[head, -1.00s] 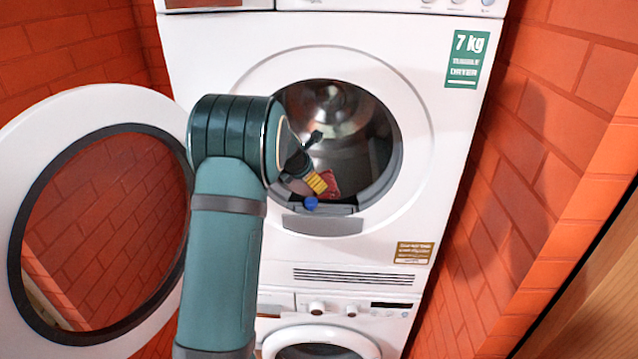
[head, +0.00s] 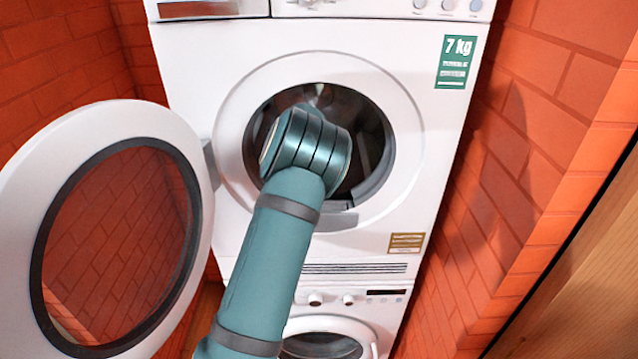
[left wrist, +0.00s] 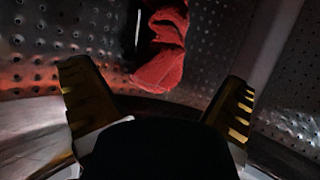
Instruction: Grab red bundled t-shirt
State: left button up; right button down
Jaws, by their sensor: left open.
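The red bundled t-shirt (left wrist: 163,62) lies against the perforated drum wall, at the upper middle of the left wrist view. In the head view it is hidden behind my left arm. My left gripper (left wrist: 160,98) is open, its two yellow-ribbed fingers wide apart at left and right. The t-shirt is ahead of the fingertips and roughly centred between them, with no finger seen touching it. In the head view my left arm reaches into the open dryer (head: 390,205), and the gripper itself is hidden. My right gripper is not in view.
The dryer's round door (head: 190,255) stands open at the left. The drum wall (left wrist: 60,50) surrounds the gripper. A second machine (head: 345,325) stands below. Orange brick walls (head: 540,170) close in on both sides.

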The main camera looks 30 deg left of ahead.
pick_arm(q)
jog(key=x, duration=0.5)
jog(key=shift+f, duration=0.15)
jog(key=shift+s, duration=0.1)
jog(key=c, duration=1.2)
